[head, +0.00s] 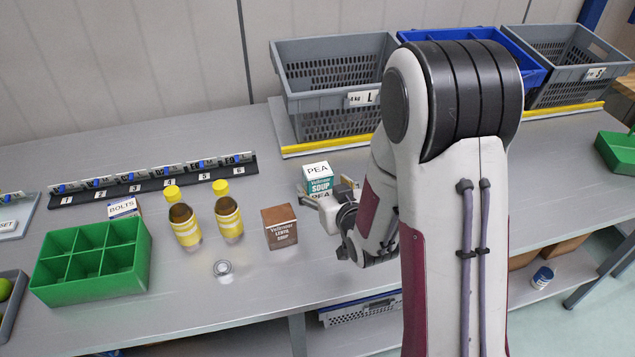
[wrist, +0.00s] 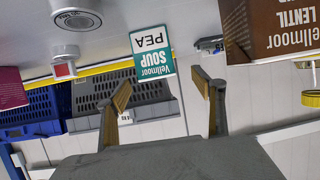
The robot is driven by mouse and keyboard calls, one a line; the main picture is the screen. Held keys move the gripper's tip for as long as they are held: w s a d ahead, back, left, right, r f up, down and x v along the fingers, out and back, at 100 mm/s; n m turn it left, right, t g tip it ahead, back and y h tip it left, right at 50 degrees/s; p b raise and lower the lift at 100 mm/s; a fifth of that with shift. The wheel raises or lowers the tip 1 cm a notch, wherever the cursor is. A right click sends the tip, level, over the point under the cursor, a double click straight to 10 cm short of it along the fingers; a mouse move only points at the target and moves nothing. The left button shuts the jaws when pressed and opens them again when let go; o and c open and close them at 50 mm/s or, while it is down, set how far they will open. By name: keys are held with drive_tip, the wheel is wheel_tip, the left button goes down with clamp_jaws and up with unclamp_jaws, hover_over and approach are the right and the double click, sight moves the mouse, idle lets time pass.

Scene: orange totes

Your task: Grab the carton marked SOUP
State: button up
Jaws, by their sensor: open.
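A teal and white carton (head: 318,176) reads PEA and SOUP and stands on the bench; it also shows, inverted, in the wrist view (wrist: 152,55). A brown carton (head: 279,227) reads LENTIL SOUP and stands to its left and nearer; part of it shows at the right of the wrist view (wrist: 272,25). My gripper (head: 327,194) is open, close to the teal carton in the head view, and partly hides its lower part. In the wrist view the fingers of my gripper (wrist: 163,84) are spread, with the teal carton beyond the gap between their tips.
Two yellow-capped bottles (head: 228,219) stand left of the brown carton, with a small round metal item (head: 223,269) in front. A green divided tray (head: 92,262) is further left. A grey crate (head: 325,80) stands behind the teal carton. A labelled rail (head: 150,180) lies at back left.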

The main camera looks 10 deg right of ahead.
sight(321, 180)
drive_tip(key=shift+x, duration=1.3)
drive_tip(key=shift+d, duration=0.1)
drive_tip(key=shift+d+x, duration=0.15)
drive_tip(key=shift+x, duration=1.15)
drive_tip(key=shift+d+x, duration=0.15)
drive_tip(key=shift+x, duration=1.15)
drive_tip(key=shift+f, duration=0.15)
drive_tip(key=c, duration=1.4)
